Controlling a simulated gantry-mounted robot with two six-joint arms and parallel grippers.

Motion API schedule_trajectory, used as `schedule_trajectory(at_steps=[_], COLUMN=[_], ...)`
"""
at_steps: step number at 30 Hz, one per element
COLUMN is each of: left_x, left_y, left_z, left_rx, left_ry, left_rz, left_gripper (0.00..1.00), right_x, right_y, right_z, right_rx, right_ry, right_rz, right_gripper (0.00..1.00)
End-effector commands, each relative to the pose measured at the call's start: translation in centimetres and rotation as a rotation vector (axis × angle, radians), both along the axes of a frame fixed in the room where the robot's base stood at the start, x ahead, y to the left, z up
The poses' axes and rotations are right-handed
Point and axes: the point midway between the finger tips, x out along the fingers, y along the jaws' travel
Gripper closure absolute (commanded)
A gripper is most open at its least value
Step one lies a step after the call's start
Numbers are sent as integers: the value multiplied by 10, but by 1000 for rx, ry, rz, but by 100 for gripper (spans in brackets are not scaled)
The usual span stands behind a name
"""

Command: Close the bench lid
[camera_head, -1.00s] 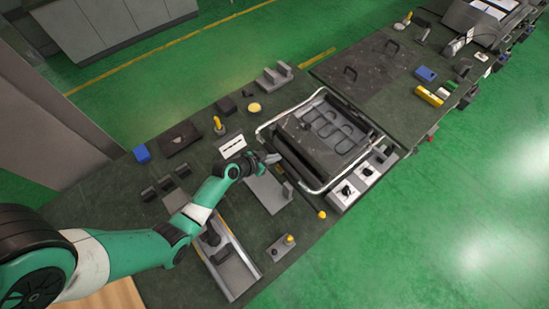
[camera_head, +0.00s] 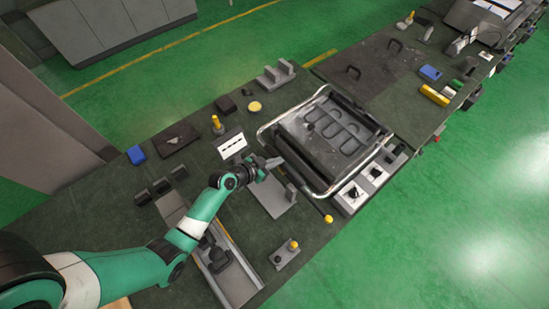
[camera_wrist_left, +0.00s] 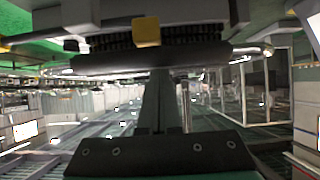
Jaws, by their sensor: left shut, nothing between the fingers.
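The heating bench unit (camera_head: 345,125) has a dark body, a looped heating element (camera_head: 338,130) and a bright metal tube frame around its rim. A dark flat panel (camera_head: 300,154), which looks like the lid, is at its left side; the loops are uncovered to its right. My left gripper (camera_head: 273,162) is shut and empty, at the left edge of the unit near this panel. I cannot tell whether it touches. In the left wrist view a dark wide body with a yellow block (camera_wrist_left: 147,31) fills the upper middle. My right gripper is not in view.
Control boxes with knobs (camera_head: 352,194) line the unit's front. A dark panel with two handles (camera_head: 375,65) lies at the right. Green floor surrounds the bench.

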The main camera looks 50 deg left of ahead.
Motion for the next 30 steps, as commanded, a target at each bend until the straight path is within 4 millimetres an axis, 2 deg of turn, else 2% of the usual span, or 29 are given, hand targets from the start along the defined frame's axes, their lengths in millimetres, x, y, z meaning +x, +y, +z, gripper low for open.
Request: schedule_trajectory(at_steps=[1, 5, 8, 12, 13, 21, 25, 30], left_x=[-9, -9, -9, -9, -18, -71, -84, -88], left_y=[-2, -2, -4, -8, -7, -8, -8, -8], left_z=[-18, -10, 9, 47, 44, 81, 90, 94], left_rx=[-3, -3, -2, 0, -2, -1, 0, -1], left_ry=[41, 39, 32, 10, 12, 4, 4, 3], left_rz=[-3, -5, -8, -14, -12, -11, -12, -13], left_gripper=[100, 100, 100, 100, 100, 100, 100, 100], right_x=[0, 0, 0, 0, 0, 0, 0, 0], right_y=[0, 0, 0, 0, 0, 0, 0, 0], right_z=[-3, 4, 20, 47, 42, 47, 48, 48], right_rx=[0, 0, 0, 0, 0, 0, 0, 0], right_ry=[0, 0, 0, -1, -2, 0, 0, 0], right_rz=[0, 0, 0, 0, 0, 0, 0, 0], right_gripper=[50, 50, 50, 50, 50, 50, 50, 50])
